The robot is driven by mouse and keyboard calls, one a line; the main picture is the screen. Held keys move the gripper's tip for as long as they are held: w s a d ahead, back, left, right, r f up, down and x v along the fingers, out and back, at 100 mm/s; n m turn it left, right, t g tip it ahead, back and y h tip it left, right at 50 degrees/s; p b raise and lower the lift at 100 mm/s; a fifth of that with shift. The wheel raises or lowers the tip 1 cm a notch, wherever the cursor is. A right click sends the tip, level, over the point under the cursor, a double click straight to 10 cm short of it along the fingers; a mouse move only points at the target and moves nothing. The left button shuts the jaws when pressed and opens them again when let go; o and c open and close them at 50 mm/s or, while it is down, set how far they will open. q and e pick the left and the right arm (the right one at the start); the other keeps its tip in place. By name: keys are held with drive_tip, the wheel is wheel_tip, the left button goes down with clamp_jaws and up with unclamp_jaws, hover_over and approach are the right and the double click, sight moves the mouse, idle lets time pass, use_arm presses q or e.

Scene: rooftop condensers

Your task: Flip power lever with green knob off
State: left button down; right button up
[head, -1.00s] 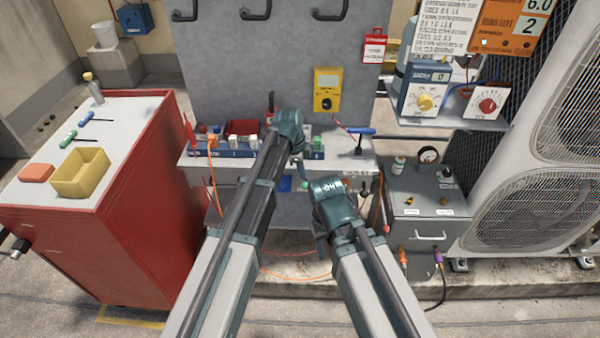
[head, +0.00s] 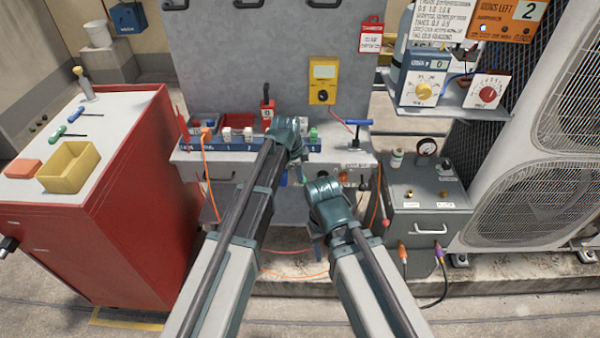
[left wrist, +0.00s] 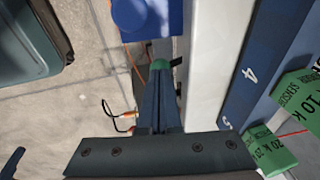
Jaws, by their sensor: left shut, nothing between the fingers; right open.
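The green knob (left wrist: 160,63) shows in the left wrist view right at the tips of my left gripper's fingers (left wrist: 158,84). I cannot tell if they touch it. The fingers are together with nothing between them. In the head view my left gripper (head: 297,158) hangs at the front edge of the grey bench (head: 348,160), and the knob is mostly hidden behind it. The rest of the lever is hard to make out. My right gripper (head: 318,190) is lower and just to the right, open, its fingers mostly hidden by its own wrist.
A blue numbered rack (head: 235,146) with green tagged blocks sits on the bench. A blue T-handle (head: 358,122) stands to its right. A grey box (head: 428,200) with a gauge is at right, a red cabinet (head: 130,200) at left. Orange cables hang below the bench.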

use_arm(q)
drive_tip(key=f+t+b, duration=0.1)
drive_tip(key=t+b, duration=0.1)
drive_tip(key=s+f+t+b, duration=0.1)
drive_tip(key=b, duration=0.1)
drive_tip(key=s+f+t+b, duration=0.1)
drive_tip(key=t+b, duration=0.1)
drive_tip(key=b, duration=0.1)
drive_tip(key=shift+t, duration=0.3)
use_arm(e)
wheel_tip(320, 180, down, 8)
drive_tip(key=shift+r, duration=0.2)
use_arm(q)
drive_tip(key=shift+r+p, duration=0.7)
drive_tip(key=shift+r, duration=0.05)
use_arm(e)
drive_tip(key=shift+r, duration=0.7)
use_arm(q)
drive_tip(key=shift+s, duration=0.1)
